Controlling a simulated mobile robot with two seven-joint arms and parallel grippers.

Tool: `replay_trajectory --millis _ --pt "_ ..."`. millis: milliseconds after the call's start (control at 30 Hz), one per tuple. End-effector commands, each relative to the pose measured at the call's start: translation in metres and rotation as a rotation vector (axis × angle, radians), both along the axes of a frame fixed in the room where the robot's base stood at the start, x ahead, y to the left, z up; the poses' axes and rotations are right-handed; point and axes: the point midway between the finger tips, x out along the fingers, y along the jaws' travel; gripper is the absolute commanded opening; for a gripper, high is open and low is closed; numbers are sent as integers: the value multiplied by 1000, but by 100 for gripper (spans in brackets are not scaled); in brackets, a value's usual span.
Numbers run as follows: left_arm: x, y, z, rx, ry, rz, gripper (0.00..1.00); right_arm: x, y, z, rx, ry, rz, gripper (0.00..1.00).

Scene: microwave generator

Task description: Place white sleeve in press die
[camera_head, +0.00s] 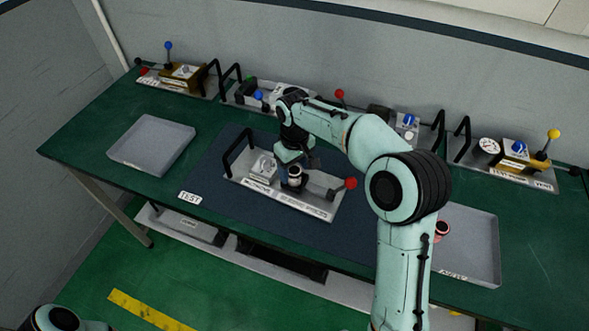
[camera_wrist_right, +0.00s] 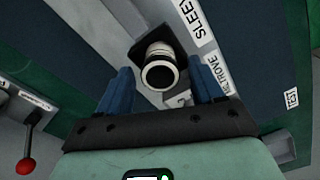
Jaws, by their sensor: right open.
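The white sleeve (camera_head: 296,171), a short white ring-like cylinder with a dark opening, stands on the dark square press die (camera_wrist_right: 136,54) of the press fixture (camera_head: 316,208). The sleeve (camera_wrist_right: 157,52) also shows in the right wrist view, between and just beyond the fingertips. How deep it sits in the die cannot be told. My right gripper (camera_wrist_right: 162,72) is open, with one blue finger on each side of the sleeve and a visible gap to both. In the head view the right gripper (camera_head: 292,178) is small and partly hidden. My left gripper is out of view.
The fixture has a black handle (camera_head: 237,150) on the left and a red-knobbed lever (camera_head: 350,183) on the right. It stands on a dark blue mat (camera_head: 215,180). Other fixtures line the back.

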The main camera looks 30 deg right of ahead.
Motion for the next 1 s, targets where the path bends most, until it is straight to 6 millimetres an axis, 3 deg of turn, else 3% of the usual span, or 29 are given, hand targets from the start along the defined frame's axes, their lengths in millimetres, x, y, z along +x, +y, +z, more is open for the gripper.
replay_trajectory --millis 300,500,1000 --pt "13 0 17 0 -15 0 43 1 0 72 0 -6 1 67" --pt "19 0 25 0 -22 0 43 1 1 102 1 -4 2 67" --pt "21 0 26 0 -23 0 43 0 0 110 0 0 1 67"
